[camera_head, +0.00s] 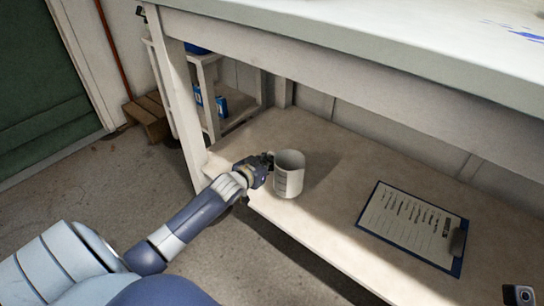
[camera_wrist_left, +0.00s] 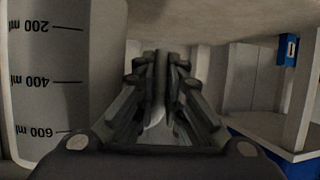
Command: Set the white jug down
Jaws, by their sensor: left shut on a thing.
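The white jug (camera_head: 289,176) is upright at the front part of the lower shelf (camera_head: 330,215) of the bench. I cannot tell whether its base touches the shelf. My left gripper (camera_head: 268,161) is at the jug's left side, shut on its handle, which is mostly hidden by the fingers. In the left wrist view the jug's wall (camera_wrist_left: 60,70) with millilitre marks fills the left side, and the closed fingers (camera_wrist_left: 163,75) are in the middle with a pale sliver between them. My right gripper is not in view.
A clipboard (camera_head: 412,225) with a printed sheet lies on the shelf to the right. The bench top (camera_head: 400,45) overhangs the shelf. A bench leg (camera_head: 180,105) stands left of the jug. Blue-and-white boxes (camera_head: 220,106) and a wooden step (camera_head: 148,115) are farther back. A small dark device (camera_head: 522,296) is at bottom right.

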